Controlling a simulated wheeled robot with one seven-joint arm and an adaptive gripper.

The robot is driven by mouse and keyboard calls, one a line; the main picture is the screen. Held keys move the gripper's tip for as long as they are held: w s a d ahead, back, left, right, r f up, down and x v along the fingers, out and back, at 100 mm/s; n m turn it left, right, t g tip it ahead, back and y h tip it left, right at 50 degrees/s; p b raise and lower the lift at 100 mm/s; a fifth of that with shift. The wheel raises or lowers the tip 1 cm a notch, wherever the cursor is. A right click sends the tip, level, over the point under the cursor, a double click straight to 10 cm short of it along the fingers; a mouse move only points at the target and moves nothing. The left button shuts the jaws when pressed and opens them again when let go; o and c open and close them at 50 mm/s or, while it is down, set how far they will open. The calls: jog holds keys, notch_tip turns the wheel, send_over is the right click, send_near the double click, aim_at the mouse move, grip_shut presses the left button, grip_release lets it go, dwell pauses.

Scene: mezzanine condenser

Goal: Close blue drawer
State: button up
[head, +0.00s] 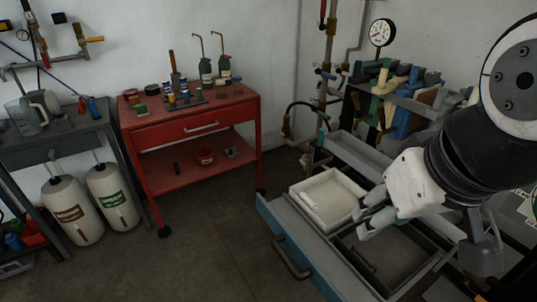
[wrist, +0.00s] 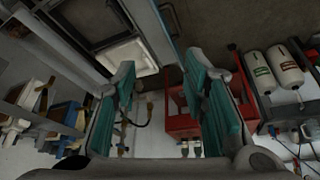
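The blue drawer (head: 310,258) stands pulled open at the lower middle of the head view, its blue front facing the lower left. Its dark bar handle (head: 292,258) is on that front. A white square tray (head: 298,194) sits inside, beside a dark divided section. My gripper (head: 367,217) is above the open drawer, behind its front panel and apart from the handle. In the wrist view, my gripper's teal finger pads (wrist: 163,80) are wide apart with nothing between them. The drawer's front edge (wrist: 166,32) shows beyond them, next to the white tray (wrist: 128,56).
A red cart (head: 190,130) with bottles and tools stands to the left, apart from the drawer. Two white canisters (head: 72,210) are under a grey bench at far left. The floor (head: 215,240) between the cart and drawer is clear. Pipes and a gauge (head: 382,32) are behind.

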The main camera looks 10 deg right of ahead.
jog(key=shift+a, duration=0.4)
